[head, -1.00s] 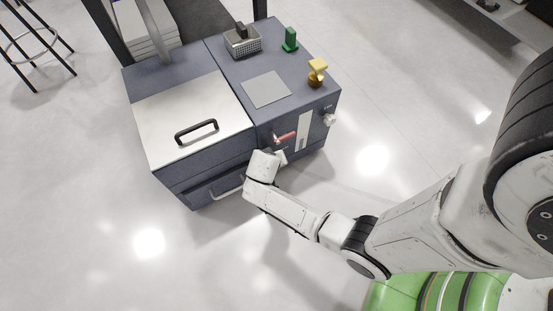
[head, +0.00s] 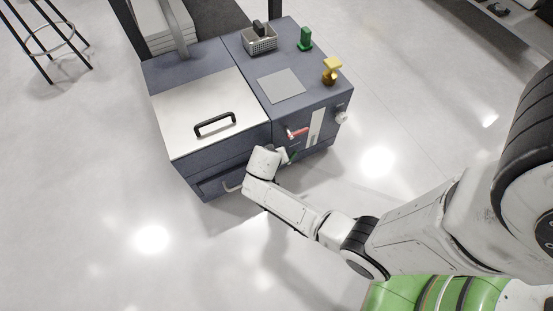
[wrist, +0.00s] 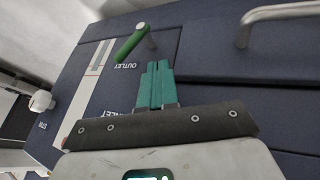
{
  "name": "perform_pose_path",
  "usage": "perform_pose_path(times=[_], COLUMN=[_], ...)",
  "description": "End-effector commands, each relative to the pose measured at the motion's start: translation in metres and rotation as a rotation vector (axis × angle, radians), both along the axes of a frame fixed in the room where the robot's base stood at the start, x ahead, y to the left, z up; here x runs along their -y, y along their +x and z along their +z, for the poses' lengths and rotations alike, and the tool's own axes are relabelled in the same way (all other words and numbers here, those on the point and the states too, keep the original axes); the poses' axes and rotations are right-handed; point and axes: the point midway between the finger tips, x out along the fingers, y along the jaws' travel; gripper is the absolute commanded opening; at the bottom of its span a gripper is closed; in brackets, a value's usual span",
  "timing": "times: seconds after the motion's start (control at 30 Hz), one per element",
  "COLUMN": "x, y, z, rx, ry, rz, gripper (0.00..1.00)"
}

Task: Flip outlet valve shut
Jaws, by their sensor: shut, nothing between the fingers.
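The outlet valve has a green lever (wrist: 131,43) on the dark blue front panel, beside the upside-down word OUTLET. In the wrist view it slants from its metal pivot at upper right down to the left. My gripper (wrist: 157,66) has its teal fingers pressed together, with nothing between them. The fingertips lie just below and right of the lever in the picture; contact cannot be told. In the head view my gripper (head: 289,156) is at the cabinet's front, below a red lever (head: 297,133). The outlet lever is hard to make out there.
The cabinet (head: 225,163) has a pale lid with a black handle (head: 215,124). A metal bar handle (wrist: 285,12) is at upper right in the wrist view. A white knob (head: 341,117) sticks out at the panel's right. A basket (head: 260,40) stands on top. Floor in front is clear.

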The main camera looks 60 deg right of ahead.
Motion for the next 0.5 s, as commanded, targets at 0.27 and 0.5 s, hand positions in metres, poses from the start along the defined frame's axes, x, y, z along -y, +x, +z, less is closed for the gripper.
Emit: perform_pose_path(times=[0.27, 0.5], x=[-0.011, -0.021], y=[-0.012, -0.022], z=[0.043, 0.075], rx=[0.001, 0.001], ry=[0.0, 0.0], rz=[0.002, 0.002], gripper=[0.0, 0.0])
